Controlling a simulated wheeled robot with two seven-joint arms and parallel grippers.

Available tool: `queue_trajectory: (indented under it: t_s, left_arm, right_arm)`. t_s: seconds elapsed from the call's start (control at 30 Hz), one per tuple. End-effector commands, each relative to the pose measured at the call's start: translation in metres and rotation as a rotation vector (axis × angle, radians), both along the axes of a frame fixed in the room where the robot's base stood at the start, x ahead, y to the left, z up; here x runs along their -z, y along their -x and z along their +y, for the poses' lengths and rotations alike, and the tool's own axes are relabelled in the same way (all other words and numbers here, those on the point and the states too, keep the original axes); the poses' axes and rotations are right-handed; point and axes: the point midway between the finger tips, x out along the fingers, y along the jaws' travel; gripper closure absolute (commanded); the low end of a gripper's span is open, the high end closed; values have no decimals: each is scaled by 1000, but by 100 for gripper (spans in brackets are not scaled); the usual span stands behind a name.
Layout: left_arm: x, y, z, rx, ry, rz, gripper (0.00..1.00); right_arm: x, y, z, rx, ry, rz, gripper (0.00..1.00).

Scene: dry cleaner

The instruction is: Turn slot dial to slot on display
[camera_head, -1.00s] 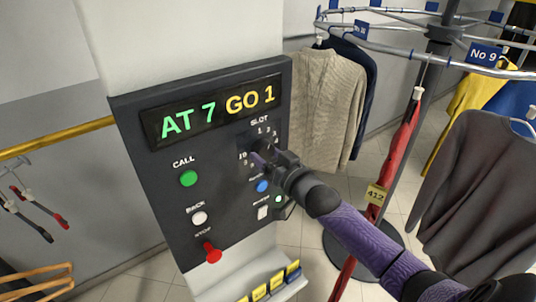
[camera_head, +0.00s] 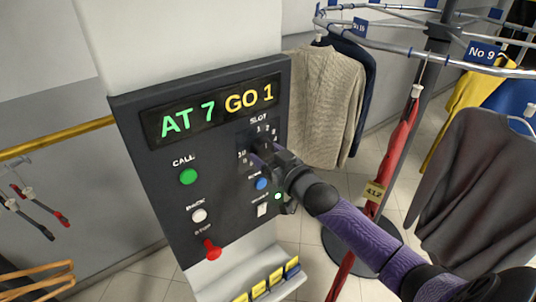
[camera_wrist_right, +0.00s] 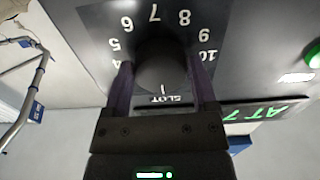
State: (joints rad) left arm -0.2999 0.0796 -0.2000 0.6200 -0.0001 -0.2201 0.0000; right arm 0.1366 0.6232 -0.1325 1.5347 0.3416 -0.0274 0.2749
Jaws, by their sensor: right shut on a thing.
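The black control panel (camera_head: 225,215) carries a display (camera_head: 215,108) reading "AT 7" in green and "GO 1" in yellow. The round dark slot dial (camera_wrist_right: 163,65) sits below and right of the display, under the SLOT label; numbers ring it. My right gripper (camera_head: 262,155) reaches it from the lower right. In the right wrist view, my right gripper (camera_wrist_right: 162,78) has one finger on each side of the dial and is shut on it. A small white mark shows at the SLOT side; I cannot tell if it is the pointer or the numeral 1. My left gripper is out of view.
The panel also has a green CALL button (camera_head: 188,176), a white BACK button (camera_head: 199,215), a red STOP knob (camera_head: 211,250) and a blue button (camera_head: 262,183) close under my right gripper. Hanging clothes (camera_head: 325,105) and a rail stand to the right.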

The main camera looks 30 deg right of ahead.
Motion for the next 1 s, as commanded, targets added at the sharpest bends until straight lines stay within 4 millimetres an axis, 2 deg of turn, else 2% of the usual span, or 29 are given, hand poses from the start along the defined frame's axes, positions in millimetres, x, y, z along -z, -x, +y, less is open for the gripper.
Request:
queue_trajectory:
  t_s: [0.03,0.07,0.17,0.2,0.47,0.57,0.8,1.0]
  left_arm:
    - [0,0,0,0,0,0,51]
    - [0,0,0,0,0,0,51]
    - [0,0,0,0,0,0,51]
    - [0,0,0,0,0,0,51]
    - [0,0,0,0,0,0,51]
    - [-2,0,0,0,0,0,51]
    - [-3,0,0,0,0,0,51]
    - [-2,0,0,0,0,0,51]
  right_arm:
    - [1,0,0,0,2,2,85]
    - [1,0,0,0,2,2,24]
    - [0,0,0,0,1,2,3]
    - [0,0,0,0,1,1,0]
    - [1,4,0,0,-1,2,0]
    - [1,18,-1,-1,-1,4,0]
    - [2,74,-5,-1,-1,5,0]
    - [1,98,-8,0,0,3,0]
